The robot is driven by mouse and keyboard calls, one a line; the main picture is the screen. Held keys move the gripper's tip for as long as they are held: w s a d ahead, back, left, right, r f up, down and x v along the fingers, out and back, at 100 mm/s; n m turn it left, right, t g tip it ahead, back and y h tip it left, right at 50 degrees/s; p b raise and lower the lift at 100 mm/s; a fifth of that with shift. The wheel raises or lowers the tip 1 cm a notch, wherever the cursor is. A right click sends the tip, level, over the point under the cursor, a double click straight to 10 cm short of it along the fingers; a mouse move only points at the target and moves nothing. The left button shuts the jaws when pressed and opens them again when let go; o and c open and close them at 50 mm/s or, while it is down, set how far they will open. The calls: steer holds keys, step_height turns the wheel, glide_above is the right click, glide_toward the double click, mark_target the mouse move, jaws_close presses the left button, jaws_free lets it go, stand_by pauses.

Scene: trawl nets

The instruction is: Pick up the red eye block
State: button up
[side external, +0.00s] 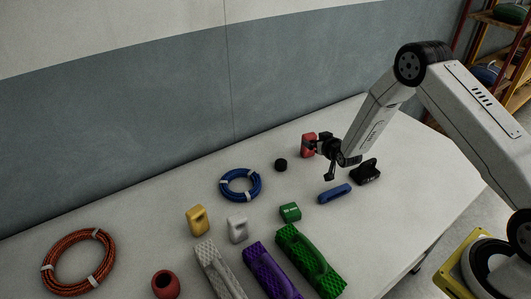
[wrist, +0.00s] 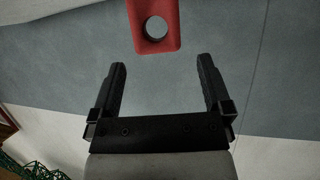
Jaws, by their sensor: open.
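The red eye block (side external: 308,145) stands upright on the white table near its back edge, close to the wall, in the side view. In the wrist view the red eye block (wrist: 155,24) shows at the top, with a round hole through it and its upper part cut off by the frame. My gripper (side external: 314,146) is right beside the block in the side view, its fingers partly overlapping it. In the wrist view my gripper (wrist: 162,72) is open and empty, with the block beyond the fingertips and roughly centred between them.
A small black cylinder (side external: 281,165) stands left of the block. A blue bar (side external: 334,194) and a black piece (side external: 366,172) lie near my wrist. A blue rope coil (side external: 225,187), yellow block (side external: 197,220), white block (side external: 237,229) and green block (side external: 290,212) are further left and forward.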

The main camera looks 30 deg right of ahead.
mark_target(312, 138)
steer(key=shift+w+d+f, duration=0.1)
steer(key=shift+w+f, duration=0.05)
steer(key=shift+w, duration=0.1)
steer(key=shift+w, duration=0.1)
steer(key=shift+x, duration=2.5)
steer(key=shift+d, duration=0.1)
steer(key=c, duration=1.3)
